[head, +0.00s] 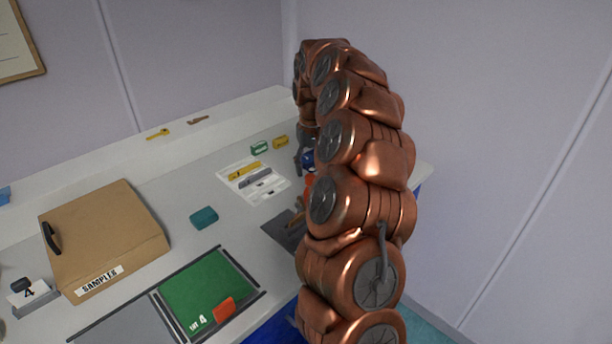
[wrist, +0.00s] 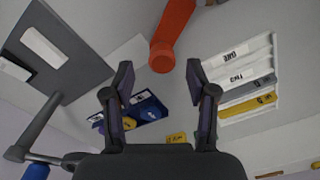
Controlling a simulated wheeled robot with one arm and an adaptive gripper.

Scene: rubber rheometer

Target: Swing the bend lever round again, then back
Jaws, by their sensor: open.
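In the wrist view an orange-red rod (wrist: 172,36) with a rounded end reaches in from the top. Its end lies between and just beyond the fingertips of my gripper (wrist: 159,72), which is open and empty. A grey bar (wrist: 40,124) runs at the left beside a grey plate (wrist: 58,55), with a blue knob (wrist: 36,171) at the bottom left. No label shows which part is the bend lever. In the head view my copper arm hides most of this spot; a bit of orange-red (head: 310,182) shows at its left edge.
A white tray (head: 280,190) with yellow and grey strips lies left of my arm; it also shows in the wrist view (wrist: 268,48). Blue blocks (wrist: 150,106) lie beyond my fingers.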

